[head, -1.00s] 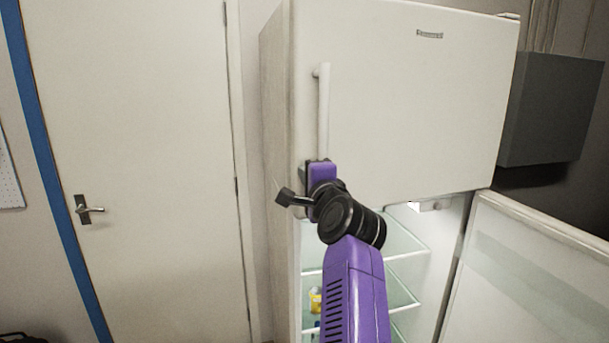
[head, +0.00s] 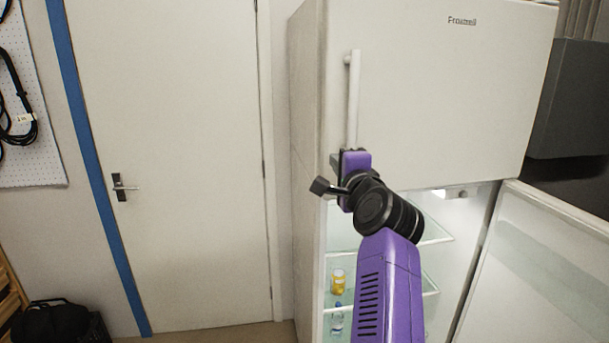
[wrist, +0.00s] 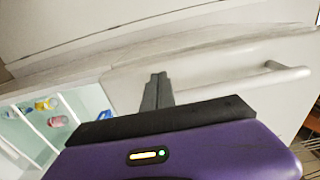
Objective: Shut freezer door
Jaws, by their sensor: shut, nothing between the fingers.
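The freezer door (head: 440,90) is the upper white door of the fridge-freezer. In the head view it lies against the cabinet and looks shut; I cannot tell if a thin gap remains. Its upright handle (head: 353,95) is on its left side and also shows in the wrist view (wrist: 240,84). My gripper (head: 346,155) is at the door's lower left, by the handle's lower end. In the wrist view its fingers (wrist: 158,90) are together and empty, in front of the door's face beside the handle. Whether they touch the door is unclear.
The lower fridge door (head: 535,265) stands wide open to the right, showing glass shelves with a yellow jar (head: 338,281) and a bottle (head: 337,318). A closed room door (head: 170,170) is at left. A black bag (head: 48,322) lies on the floor at lower left.

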